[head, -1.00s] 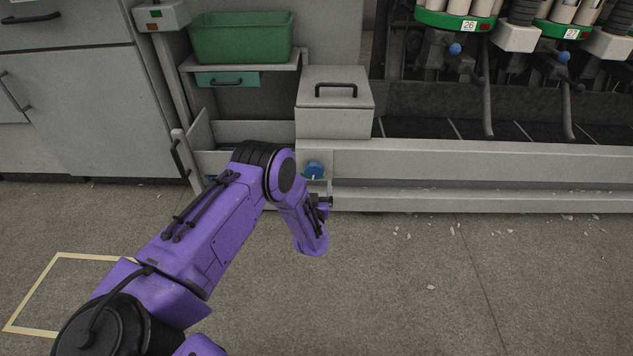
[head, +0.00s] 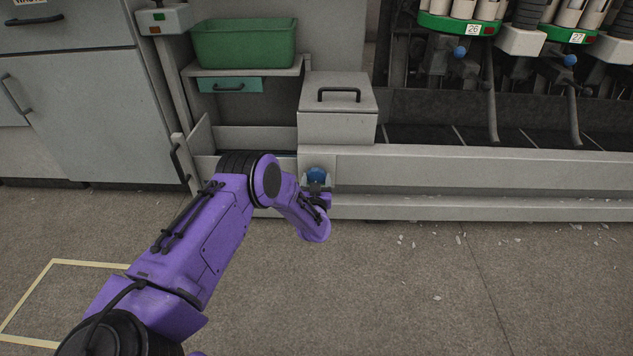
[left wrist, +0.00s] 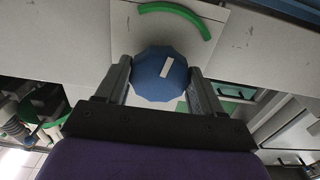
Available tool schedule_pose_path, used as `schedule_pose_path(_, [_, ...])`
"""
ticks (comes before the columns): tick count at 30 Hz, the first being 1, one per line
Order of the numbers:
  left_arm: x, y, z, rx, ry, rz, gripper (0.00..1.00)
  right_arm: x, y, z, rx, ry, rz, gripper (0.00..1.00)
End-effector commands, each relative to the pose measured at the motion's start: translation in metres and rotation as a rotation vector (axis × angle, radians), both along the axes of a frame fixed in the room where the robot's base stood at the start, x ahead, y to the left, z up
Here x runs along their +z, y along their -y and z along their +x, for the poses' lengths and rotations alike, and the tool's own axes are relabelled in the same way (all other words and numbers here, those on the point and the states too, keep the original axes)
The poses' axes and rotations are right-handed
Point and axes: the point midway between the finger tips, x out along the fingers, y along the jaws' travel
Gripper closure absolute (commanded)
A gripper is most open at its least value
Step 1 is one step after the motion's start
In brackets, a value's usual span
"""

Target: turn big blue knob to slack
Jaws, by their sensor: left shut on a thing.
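The big blue knob (head: 316,175) sits on a light plate low on the front of the machine, below the grey lidded box. In the left wrist view the knob (left wrist: 159,75) is many-sided, with a white pointer mark slanting toward the upper right of its face. A green arc (left wrist: 178,14) is drawn on the plate (left wrist: 215,45) beyond it. My left gripper (left wrist: 160,82) has one finger on each side of the knob and is shut on it. It also shows in the head view (head: 317,186), partly hidden by its own wrist. My right gripper is not in view.
A grey lidded box (head: 337,110) stands just above the knob. A green bin (head: 244,43) rests on a shelf to the upper left. A long grey rail (head: 480,170) runs to the right. The floor in front is open, with small scraps.

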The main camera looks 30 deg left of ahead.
Motion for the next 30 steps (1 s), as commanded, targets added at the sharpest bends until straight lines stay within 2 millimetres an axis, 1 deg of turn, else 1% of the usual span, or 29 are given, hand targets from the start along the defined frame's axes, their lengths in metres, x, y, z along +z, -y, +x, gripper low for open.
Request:
schedule_pose_path(5, [-0.0008,0.0002,-0.0006,0.000,0.014,-0.027,0.63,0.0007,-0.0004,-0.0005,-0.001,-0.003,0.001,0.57])
schedule_pose_path(11, [-0.0008,0.0007,-0.0005,0.000,0.068,-0.115,0.63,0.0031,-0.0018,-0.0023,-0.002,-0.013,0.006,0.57])
schedule_pose_path(30, [-0.0019,0.0027,-0.0002,0.000,0.373,-0.618,0.63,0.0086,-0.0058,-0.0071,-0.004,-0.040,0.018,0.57])
